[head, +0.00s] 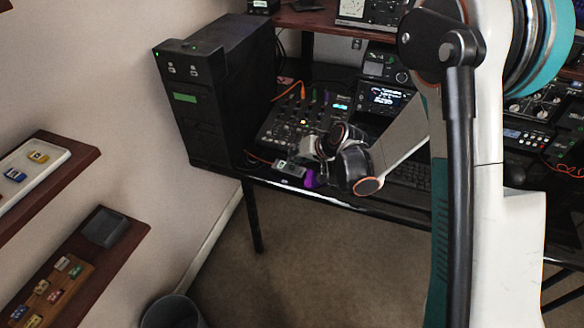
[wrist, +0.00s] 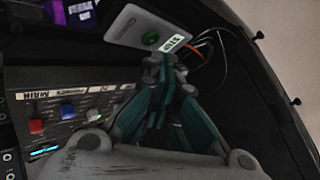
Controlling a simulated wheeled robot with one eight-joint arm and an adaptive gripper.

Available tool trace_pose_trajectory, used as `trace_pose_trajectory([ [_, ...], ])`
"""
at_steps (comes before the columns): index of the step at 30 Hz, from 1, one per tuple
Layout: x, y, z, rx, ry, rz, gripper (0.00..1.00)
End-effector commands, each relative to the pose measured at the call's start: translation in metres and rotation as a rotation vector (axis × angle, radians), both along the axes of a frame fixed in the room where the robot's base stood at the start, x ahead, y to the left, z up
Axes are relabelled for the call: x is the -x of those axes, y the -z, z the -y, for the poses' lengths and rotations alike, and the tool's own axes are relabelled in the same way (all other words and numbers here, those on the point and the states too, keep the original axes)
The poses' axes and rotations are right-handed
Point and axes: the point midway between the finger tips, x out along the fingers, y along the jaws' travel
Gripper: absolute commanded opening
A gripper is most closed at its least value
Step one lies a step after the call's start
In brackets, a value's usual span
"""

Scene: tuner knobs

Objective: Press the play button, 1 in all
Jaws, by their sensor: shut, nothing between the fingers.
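In the head view the box (head: 289,169) lies at the desk's front left edge. My gripper (wrist: 165,62) is shut and empty, its teal fingertips overlapping the box's near edge, just below the button in the picture. I cannot tell whether they touch the box. In the head view my wrist hides much of the gripper.
A purple object (head: 309,178) stands close beside the box. A mixer panel (wrist: 72,110) with red, blue and white knobs is left of my fingers in the wrist view. A black tower (head: 205,100) stands at the desk's left end. Orange and white cables (wrist: 208,42) run near the box.

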Motion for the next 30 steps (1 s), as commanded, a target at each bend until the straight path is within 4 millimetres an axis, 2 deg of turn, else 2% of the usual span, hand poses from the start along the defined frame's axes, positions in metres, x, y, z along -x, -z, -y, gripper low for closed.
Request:
trace_pose_trajectory([
  [16,0.0,0.0002,0.0,0.0,0.0,0.0,0.0],
  [30,0.0001,0.0083,0.0,0.0,0.0,0.0,0.0],
])
